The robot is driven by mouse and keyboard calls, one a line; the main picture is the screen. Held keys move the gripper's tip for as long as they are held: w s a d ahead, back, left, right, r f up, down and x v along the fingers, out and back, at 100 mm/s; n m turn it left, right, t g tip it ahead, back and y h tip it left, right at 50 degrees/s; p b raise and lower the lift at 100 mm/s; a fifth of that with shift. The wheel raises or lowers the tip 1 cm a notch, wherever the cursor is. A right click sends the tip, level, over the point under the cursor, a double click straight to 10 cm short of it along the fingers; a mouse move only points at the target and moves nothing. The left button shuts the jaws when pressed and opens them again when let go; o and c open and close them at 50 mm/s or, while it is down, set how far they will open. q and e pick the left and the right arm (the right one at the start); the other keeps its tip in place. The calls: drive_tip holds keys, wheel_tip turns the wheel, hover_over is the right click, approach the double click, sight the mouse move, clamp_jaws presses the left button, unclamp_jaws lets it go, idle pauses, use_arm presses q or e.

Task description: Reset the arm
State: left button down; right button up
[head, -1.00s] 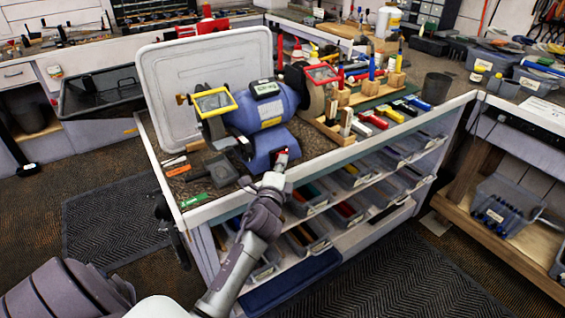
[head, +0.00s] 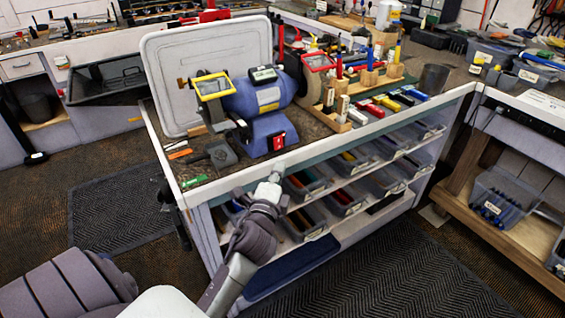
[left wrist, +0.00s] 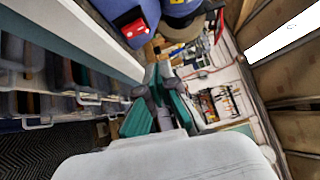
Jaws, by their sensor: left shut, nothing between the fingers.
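My left gripper (head: 277,172) is at the front edge of the workbench (head: 330,146), in front of the blue bench grinder (head: 268,103). In the left wrist view its fingers (left wrist: 160,78) are together with nothing between them. The grinder's red switch (head: 278,142) is in plain view just behind the gripper, and the gripper is apart from it. The switch also shows in the left wrist view (left wrist: 133,28). My right gripper is in neither view.
Bins (head: 307,182) sit on the shelves below the bench edge, close to my left arm. A white lid (head: 205,70) stands behind the grinder. A dark mat (head: 380,275) covers open floor at the front.

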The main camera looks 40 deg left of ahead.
use_arm(q)
drive_tip(key=shift+s+d, duration=0.2)
drive_tip(key=shift+s, duration=0.4)
